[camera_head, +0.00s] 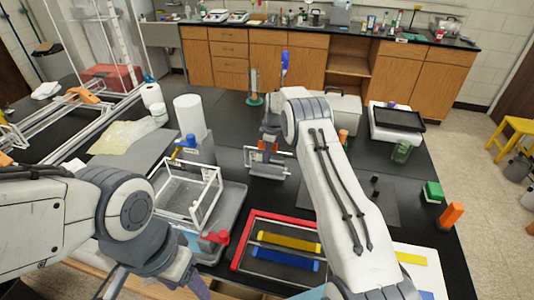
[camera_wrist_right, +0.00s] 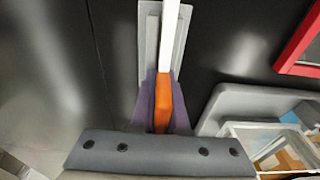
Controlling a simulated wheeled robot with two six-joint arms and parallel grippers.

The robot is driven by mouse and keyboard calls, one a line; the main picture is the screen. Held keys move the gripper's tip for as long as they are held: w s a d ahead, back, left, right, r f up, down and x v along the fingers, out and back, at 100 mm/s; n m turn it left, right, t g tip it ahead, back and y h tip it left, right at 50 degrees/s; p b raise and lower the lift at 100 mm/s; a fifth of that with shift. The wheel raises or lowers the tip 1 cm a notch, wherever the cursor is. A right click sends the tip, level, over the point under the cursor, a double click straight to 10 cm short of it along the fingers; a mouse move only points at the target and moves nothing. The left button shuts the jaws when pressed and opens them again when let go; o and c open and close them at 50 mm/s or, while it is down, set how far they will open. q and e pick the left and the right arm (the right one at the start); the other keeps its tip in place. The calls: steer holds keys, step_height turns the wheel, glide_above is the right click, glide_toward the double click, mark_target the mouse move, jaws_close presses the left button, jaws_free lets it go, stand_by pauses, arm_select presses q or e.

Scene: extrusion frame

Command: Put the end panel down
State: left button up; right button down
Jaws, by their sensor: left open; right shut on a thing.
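The end panel (camera_head: 281,171) is a small pale panel with a white rim, near the table's middle in the head view. My right gripper (camera_head: 268,150) is shut on it from above. In the right wrist view the panel (camera_wrist_right: 169,45) shows edge-on as a white bar, with an orange part between the purple fingers (camera_wrist_right: 161,108). A flat grey piece (camera_wrist_right: 151,45) lies under it; I cannot tell whether the panel touches it. My left gripper (camera_head: 155,285) is open at the bottom left, partly cut off by the picture edge.
A white box frame (camera_head: 207,207) stands on a grey tray (camera_head: 233,208) left of the panel. A red-rimmed tray (camera_head: 239,254) with yellow and blue bars lies in front. A white cylinder (camera_head: 189,112) stands behind the box frame.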

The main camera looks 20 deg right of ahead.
steer(key=shift+f, duration=0.1)
steer(key=shift+f+b, duration=0.15)
steer(key=shift+b, duration=0.15)
steer(key=c, duration=0.9)
jaws_free()
